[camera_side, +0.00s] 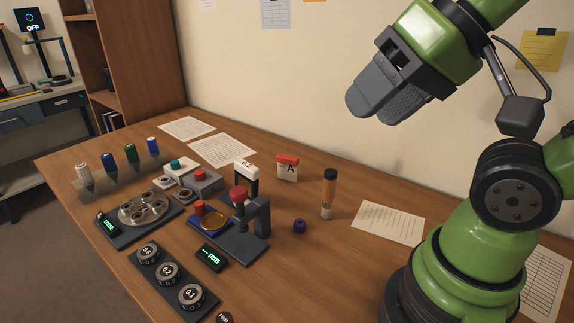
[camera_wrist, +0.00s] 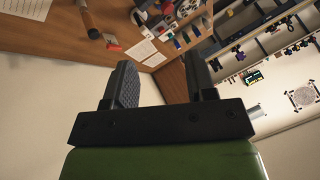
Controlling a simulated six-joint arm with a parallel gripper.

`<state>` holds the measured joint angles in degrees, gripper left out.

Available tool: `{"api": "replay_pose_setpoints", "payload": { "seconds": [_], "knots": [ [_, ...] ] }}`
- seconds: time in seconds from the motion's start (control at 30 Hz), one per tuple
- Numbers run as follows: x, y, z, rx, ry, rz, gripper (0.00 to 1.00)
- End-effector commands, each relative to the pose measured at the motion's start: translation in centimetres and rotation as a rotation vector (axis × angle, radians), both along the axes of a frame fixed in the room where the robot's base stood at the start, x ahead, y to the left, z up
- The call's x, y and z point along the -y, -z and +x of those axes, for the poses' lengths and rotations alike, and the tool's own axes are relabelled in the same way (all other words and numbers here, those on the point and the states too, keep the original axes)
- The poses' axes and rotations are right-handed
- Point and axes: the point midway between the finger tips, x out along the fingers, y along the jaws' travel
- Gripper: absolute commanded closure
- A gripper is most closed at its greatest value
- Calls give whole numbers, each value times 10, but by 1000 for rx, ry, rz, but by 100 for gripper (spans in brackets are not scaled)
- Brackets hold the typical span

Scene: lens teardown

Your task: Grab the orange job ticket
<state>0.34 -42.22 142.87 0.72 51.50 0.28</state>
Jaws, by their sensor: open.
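No orange job ticket can be made out for certain. An orange sheet edge (camera_side: 314,1) shows on the wall at the top of the side view, mostly cut off; I cannot tell if it is the ticket. A yellow sheet (camera_side: 543,50) with a dark clip is on the wall at upper right. My gripper (camera_side: 388,103) is raised high above the table, well apart from everything on it. In the wrist view my gripper (camera_wrist: 160,82) has its fingers spread, with nothing between them.
A white paper (camera_side: 388,222) lies near my base. Front right table is clear.

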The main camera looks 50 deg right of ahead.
Motion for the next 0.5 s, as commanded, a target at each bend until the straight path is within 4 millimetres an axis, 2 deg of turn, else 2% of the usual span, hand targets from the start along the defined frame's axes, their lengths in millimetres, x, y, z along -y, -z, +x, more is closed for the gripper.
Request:
{"api": "replay_pose_setpoints", "payload": {
  "seconds": [0.13,0.27,0.37,0.5],
  "knots": [
    [0,-1,22,-68,113,117,49],
    [5,2,62,-164,323,323,49],
    [18,9,97,-230,513,497,49],
    [48,30,145,-306,795,741,49]
  ]
}}
